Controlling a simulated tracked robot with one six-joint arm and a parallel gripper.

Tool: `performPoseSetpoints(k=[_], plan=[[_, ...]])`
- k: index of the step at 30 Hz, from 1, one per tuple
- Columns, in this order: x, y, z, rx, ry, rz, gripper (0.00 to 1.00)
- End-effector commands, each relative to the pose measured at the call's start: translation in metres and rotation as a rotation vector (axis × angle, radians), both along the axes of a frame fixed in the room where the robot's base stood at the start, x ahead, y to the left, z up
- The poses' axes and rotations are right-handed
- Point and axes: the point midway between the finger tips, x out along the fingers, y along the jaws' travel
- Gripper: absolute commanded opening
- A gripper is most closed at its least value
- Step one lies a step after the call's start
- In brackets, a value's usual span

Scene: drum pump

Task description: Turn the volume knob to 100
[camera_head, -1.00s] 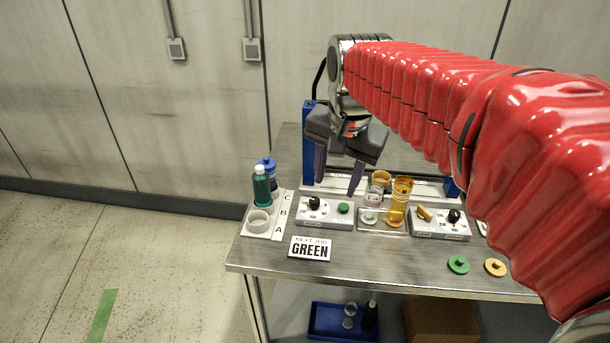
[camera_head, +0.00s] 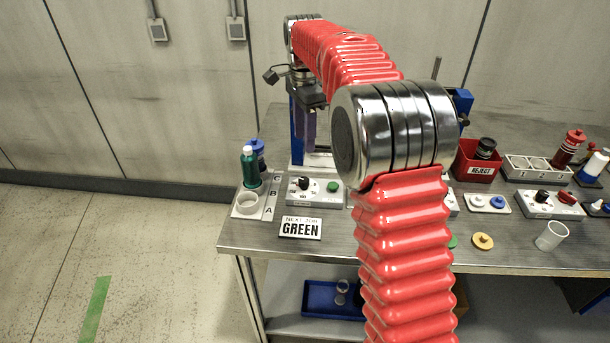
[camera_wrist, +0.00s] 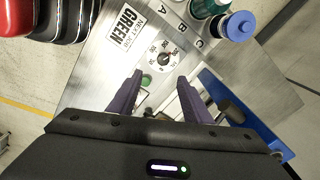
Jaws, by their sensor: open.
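The knob (camera_head: 303,184) is black with a pale pointer mark, on a dial with printed numbers. It sits on the left grey control box (camera_head: 317,195), left of a green button (camera_head: 333,187). In the wrist view the knob (camera_wrist: 165,59) shows just beyond my fingertips, and the green button (camera_wrist: 146,80) shows between them. The pointer's exact reading is too small to tell. My gripper (camera_wrist: 160,77) is open and empty, its purple fingers pointing down above the box. In the head view my gripper (camera_head: 306,142) is partly hidden by its own wrist.
A holder (camera_head: 269,205) marked A, B, C stands left of the box with a green bottle (camera_head: 249,167) and a blue-capped bottle (camera_head: 259,151). A GREEN sign (camera_head: 300,228) lies in front. Another box (camera_head: 545,204) with a black knob stands right. My arm hides the table's middle.

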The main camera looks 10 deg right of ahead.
Motion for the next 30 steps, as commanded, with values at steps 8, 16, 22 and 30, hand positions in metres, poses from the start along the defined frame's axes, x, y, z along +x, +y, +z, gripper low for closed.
performPoseSetpoints(k=[8, 16, 22, 30], plan=[[0.012, 0.000, -0.012, -0.002, 0.020, -0.060, 0.45], [0.012, 0.000, -0.012, -0.002, 0.020, -0.058, 0.45], [0.011, 0.000, -0.023, -0.001, 0.022, -0.057, 0.45], [0.010, 0.001, -0.060, -0.001, 0.023, -0.057, 0.45]])
